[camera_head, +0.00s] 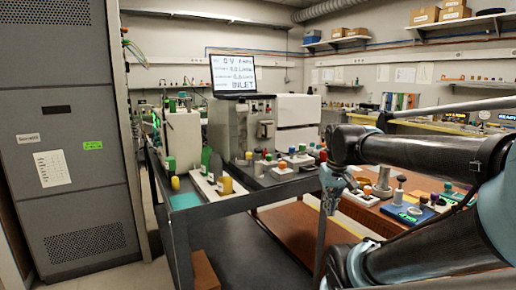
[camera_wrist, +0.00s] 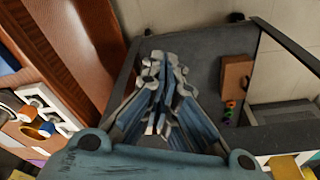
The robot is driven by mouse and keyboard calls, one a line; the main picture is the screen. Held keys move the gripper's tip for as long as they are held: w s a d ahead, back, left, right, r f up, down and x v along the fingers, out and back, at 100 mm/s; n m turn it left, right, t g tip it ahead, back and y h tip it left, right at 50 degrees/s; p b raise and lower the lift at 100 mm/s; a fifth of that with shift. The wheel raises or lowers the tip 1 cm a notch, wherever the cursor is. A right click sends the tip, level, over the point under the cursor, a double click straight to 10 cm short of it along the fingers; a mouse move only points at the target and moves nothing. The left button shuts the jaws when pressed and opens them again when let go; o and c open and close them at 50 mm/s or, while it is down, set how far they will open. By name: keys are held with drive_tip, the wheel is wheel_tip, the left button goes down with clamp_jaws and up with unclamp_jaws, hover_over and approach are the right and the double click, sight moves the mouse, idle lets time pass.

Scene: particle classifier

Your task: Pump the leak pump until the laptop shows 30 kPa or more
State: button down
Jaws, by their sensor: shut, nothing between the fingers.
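The laptop (camera_head: 233,75) stands open on top of a grey instrument cabinet, its white screen facing me. Its top line seems to start with 0 and its bottom line reads INLET; the smaller text is too blurred to read surely. My gripper (camera_head: 330,203) hangs by the right edge of the dark cart, partly hidden by my arm. In the wrist view my gripper (camera_wrist: 163,62) is shut and empty above the dark lower shelf. I cannot tell surely which device is the leak pump; a blue box with dark knobs (camera_head: 408,212) sits on the brown table at right.
The dark cart (camera_head: 235,203) carries several small devices with coloured knobs. The brown table (camera_head: 375,228) with more devices lies partly behind my arm. A tall grey cabinet (camera_head: 65,130) stands at left. A small brown box (camera_wrist: 236,75) lies below, right of my gripper.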

drive_tip(key=w+a+r+n, duration=0.3)
drive_tip(key=w+a+r, duration=0.7)
drive_tip(key=w+r, duration=0.35)
wheel_tip(320, 180, up, 9)
drive_tip(key=n+g, duration=0.1)
drive_tip(key=n, duration=0.2)
hover_over(260, 149)
drive_tip(key=shift+d+y, duration=0.15)
drive_tip(key=shift+y, duration=0.15)
drive_tip(key=shift+w+a+f, duration=0.1)
drive_tip(key=shift+w+f, duration=0.05)
drive_tip(key=shift+f, duration=1.6)
drive_tip(key=shift+w+a+f, duration=0.1)
drive_tip(key=shift+f, duration=1.7)
